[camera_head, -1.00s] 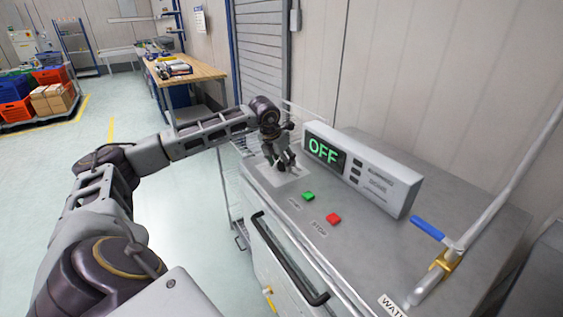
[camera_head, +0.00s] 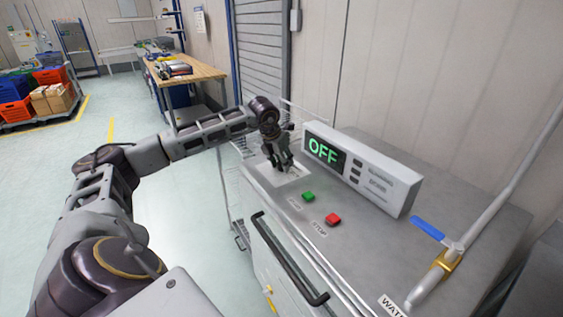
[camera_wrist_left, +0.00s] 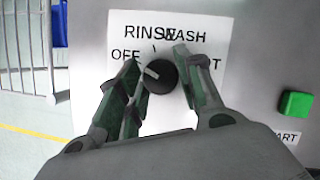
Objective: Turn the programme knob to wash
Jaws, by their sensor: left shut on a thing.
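The programme knob (camera_wrist_left: 160,77) is round and black with a white pointer mark, in the left wrist view. The mark points up and left, toward the OFF side of the white label plate (camera_wrist_left: 125,28). The plate reads OFF, RINSE and WASH; a word on the right is partly covered. My left gripper (camera_head: 284,168) reaches down to the plate and is shut on the knob, with a finger on each side in the left wrist view (camera_wrist_left: 157,72). In the head view the gripper hides the knob. The display (camera_head: 324,152) reads OFF in green. My right gripper is not in view.
A green button (camera_head: 308,196) and a red button (camera_head: 333,219) sit on the grey machine top, near the gripper. The display box (camera_head: 375,178) stands behind them. A blue-handled valve (camera_head: 428,229) on a pipe is at the right. A black handle (camera_head: 290,262) runs along the front.

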